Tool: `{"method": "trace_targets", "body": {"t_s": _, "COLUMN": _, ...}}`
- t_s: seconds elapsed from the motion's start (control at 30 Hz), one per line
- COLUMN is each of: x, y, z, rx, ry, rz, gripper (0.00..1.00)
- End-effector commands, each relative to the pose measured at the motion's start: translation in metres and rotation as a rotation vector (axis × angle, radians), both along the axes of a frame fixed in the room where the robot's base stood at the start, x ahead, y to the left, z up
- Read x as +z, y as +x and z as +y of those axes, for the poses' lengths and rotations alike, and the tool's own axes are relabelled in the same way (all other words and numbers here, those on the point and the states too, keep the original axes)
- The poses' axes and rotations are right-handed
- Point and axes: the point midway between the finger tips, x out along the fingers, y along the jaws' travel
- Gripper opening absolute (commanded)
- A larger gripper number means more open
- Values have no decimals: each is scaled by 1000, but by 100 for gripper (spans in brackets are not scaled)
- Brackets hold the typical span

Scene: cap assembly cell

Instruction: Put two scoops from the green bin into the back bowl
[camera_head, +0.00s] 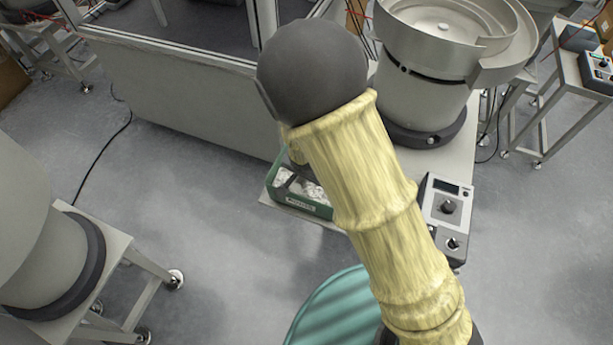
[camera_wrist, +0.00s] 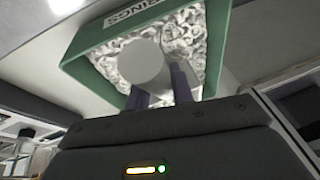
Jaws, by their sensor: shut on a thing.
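The green bin (camera_head: 318,210) sits at a low shelf's edge in the head view, partly behind my arm, with pale pieces inside. In the wrist view the green bin (camera_wrist: 217,45) fills the top, full of pale grey ring-like pieces, with a partly readable label on one wall. My gripper (camera_wrist: 160,88) shows only in the wrist view, its dark fingers shut on a pale grey rounded thing, likely the scoop (camera_wrist: 143,65), seen against the bin's contents. Its depth relative to them is unclear. A metal bowl (camera_head: 440,22), seemingly the back bowl, tops a feeder at upper right.
A control box (camera_head: 446,212) stands below the feeder, right of my arm. Another feeder on a stand (camera_head: 75,265) is at lower left. The floor between is clear except for a cable.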

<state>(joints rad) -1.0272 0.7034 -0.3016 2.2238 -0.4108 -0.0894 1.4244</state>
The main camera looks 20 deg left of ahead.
Motion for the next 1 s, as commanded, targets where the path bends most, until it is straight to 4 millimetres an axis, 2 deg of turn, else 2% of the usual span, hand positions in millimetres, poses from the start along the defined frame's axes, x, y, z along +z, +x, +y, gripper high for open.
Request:
{"method": "trace_targets", "body": {"t_s": 0.07, "x": -5, "y": -3, "z": 2, "rx": 3, "ry": 1, "rz": -21, "gripper": 0}}
{"method": "trace_targets", "body": {"t_s": 0.77, "x": 2, "y": -18, "z": 3, "rx": 4, "ry": -13, "rz": -192, "gripper": 0}}
{"method": "trace_targets", "body": {"t_s": 0.8, "x": 13, "y": -18, "z": 2, "rx": 2, "ry": -12, "rz": -194, "gripper": 0}}
{"method": "trace_targets", "body": {"t_s": 1.0, "x": 30, "y": -25, "z": 2, "rx": 1, "ry": -15, "rz": -201, "gripper": 0}}
